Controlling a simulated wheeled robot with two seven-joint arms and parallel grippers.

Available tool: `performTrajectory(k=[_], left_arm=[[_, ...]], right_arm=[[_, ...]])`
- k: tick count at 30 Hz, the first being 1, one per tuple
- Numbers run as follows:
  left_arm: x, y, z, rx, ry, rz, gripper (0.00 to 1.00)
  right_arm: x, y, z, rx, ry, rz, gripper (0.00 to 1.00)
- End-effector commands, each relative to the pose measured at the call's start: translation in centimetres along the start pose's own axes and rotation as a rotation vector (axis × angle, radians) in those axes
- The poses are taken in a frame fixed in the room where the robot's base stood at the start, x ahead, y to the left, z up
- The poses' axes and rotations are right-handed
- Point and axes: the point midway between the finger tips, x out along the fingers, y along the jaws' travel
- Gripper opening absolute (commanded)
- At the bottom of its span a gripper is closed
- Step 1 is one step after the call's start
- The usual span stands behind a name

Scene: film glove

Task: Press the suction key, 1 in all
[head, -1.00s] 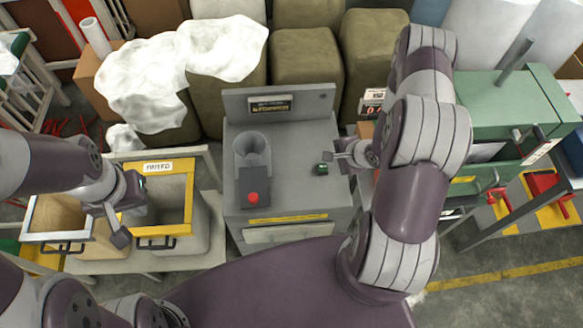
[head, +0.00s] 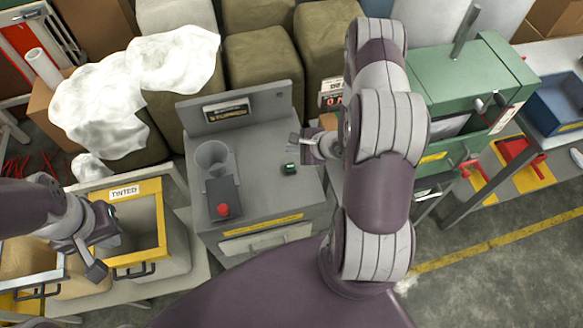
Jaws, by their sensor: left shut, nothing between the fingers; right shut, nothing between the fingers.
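A grey machine (head: 262,143) stands in the middle of the head view, with a funnel-like cup (head: 212,157) on its top. A small dark key with a green face (head: 290,168) sits at the right of that top. A red round button (head: 223,210) sits on a dark plate at the front left. I cannot read which of the two is marked suction. My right gripper (head: 295,139) is shut and empty, just behind the green key in the picture, with a visible gap. My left gripper (head: 101,252) is shut and empty, over the bins at left.
A yellow-rimmed bin labelled TINTED (head: 153,258) stands left of the machine. Crumpled white film (head: 100,110) lies over olive bales behind. A green machine (head: 470,95) stands at right, with a blue bin (head: 556,105) beyond. Open floor lies at lower right.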

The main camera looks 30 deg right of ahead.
Motion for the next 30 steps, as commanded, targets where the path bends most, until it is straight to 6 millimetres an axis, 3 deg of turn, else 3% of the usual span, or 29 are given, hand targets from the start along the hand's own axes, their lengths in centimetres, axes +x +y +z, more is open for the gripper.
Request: performTrajectory(k=[1,8,15,30], left_arm=[[1.5,0.0,0.2,0.0,0.0,0.0,0.0],[5.0,0.0,0.6,0.0,0.0,0.0,0.0],[6.0,0.0,0.7,0.0,0.0,0.0,0.0],[5.9,0.0,0.7,0.0,0.0,0.0,0.0]], right_arm=[[1.0,0.8,-0.7,0.0,0.0,0.0,0.0],[3.2,2.3,-2.3,-0.001,0.0,0.0,0.0],[4.5,3.3,-3.3,0.0,0.0,0.0,0.0],[4.5,3.3,-3.3,0.0,0.0,0.0,0.0]])
